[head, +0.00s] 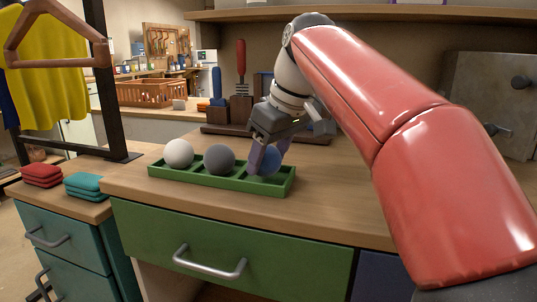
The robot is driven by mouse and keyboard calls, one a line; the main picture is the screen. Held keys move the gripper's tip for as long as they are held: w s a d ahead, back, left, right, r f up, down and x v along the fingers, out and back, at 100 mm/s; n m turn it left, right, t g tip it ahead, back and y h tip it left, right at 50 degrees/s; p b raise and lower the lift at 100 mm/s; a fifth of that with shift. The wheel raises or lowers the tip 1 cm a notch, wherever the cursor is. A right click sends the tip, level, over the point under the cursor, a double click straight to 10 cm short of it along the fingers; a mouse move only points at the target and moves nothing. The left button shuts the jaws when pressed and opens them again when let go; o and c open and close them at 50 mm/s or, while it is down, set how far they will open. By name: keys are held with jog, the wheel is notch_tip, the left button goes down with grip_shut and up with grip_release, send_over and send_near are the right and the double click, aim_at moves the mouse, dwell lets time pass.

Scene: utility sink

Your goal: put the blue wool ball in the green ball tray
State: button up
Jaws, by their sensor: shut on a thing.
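The green ball tray (222,184) lies on the wooden counter near its front edge. A white ball (179,153) sits in its left part and a grey ball (219,159) sits in the middle. The blue wool ball (269,161) is at the tray's right part, partly hidden by a finger. My gripper (267,158) points down over that right part and is shut on the blue wool ball. The ball appears low, at the tray's rim; I cannot tell whether it touches the tray floor.
A dark wooden rack (241,108) with upright tools stands behind my gripper. Red cloths (42,175) and teal cloths (84,185) lie on the lower left surface. A black clothes rack stands at left. The counter left of the tray is clear.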

jog(key=shift+f+b, duration=0.4)
jog(key=shift+f, duration=0.15)
dwell(0.4)
